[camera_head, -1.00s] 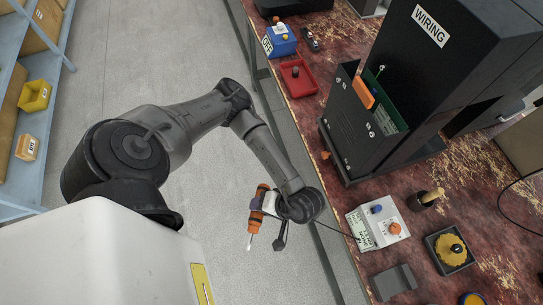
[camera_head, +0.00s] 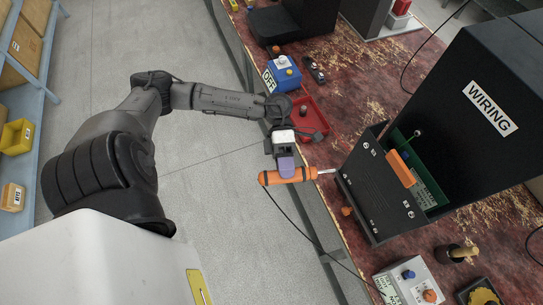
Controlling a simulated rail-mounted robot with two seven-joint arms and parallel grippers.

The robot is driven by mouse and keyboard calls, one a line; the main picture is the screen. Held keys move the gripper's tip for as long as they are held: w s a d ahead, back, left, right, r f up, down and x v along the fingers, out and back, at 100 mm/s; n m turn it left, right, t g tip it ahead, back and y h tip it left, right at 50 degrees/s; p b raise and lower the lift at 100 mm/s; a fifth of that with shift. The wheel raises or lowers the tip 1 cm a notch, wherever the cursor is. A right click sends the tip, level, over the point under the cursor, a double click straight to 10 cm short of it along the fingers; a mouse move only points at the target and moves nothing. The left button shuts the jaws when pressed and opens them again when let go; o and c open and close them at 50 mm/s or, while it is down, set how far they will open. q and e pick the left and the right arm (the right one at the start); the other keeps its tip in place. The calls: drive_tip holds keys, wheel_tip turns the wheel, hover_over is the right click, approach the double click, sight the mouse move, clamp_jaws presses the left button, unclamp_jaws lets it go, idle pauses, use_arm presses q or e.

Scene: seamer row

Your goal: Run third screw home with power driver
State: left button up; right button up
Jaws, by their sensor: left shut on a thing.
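My left gripper (camera_head: 286,167) is shut on the orange power driver (camera_head: 276,178). I cannot tell which is the third or how deep each sits. My right gripper is not in view.
A red tray (camera_head: 322,130) with a dark item lies beside my left wrist. A blue box marked OFF (camera_head: 283,73) stands behind it. A grey button box (camera_head: 410,280) stands in front. The driver's cable hangs over the bench edge.

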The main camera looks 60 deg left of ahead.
use_arm(q)
drive_tip(key=n+t, duration=0.1)
drive_tip(key=w+r+t+h, duration=0.1)
drive_tip(key=n+h, duration=0.1)
drive_tip(key=shift+w+a+r+n+t, duration=0.2)
drive_tip(key=shift+w+n+t, duration=0.1)
drive_tip(key=shift+t, duration=0.1)
drive_tip(key=shift+w+d+f+t+h, duration=0.1)
drive_tip(key=shift+w+d+t+h, duration=0.1)
drive_tip(key=shift+d+h, duration=0.25)
drive_tip(key=shift+w+d+t+h, duration=0.1)
drive_tip(key=shift+d+t+h, duration=0.15)
drive_tip(key=shift+h, duration=0.2)
drive_tip(key=shift+a+h, duration=0.2)
drive_tip(key=shift+h, duration=0.2)
drive_tip(key=shift+w, duration=0.15)
drive_tip(key=w+b, duration=0.2)
drive_tip(key=w, duration=0.4)
drive_tip(key=shift+d+b, duration=0.25)
drive_tip(key=shift+b, duration=0.15)
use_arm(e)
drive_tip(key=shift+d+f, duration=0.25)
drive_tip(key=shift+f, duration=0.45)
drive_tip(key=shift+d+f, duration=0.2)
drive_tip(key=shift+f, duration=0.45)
use_arm(q)
drive_tip(key=shift+w, duration=0.1)
drive_tip(key=shift+a, duration=0.1)
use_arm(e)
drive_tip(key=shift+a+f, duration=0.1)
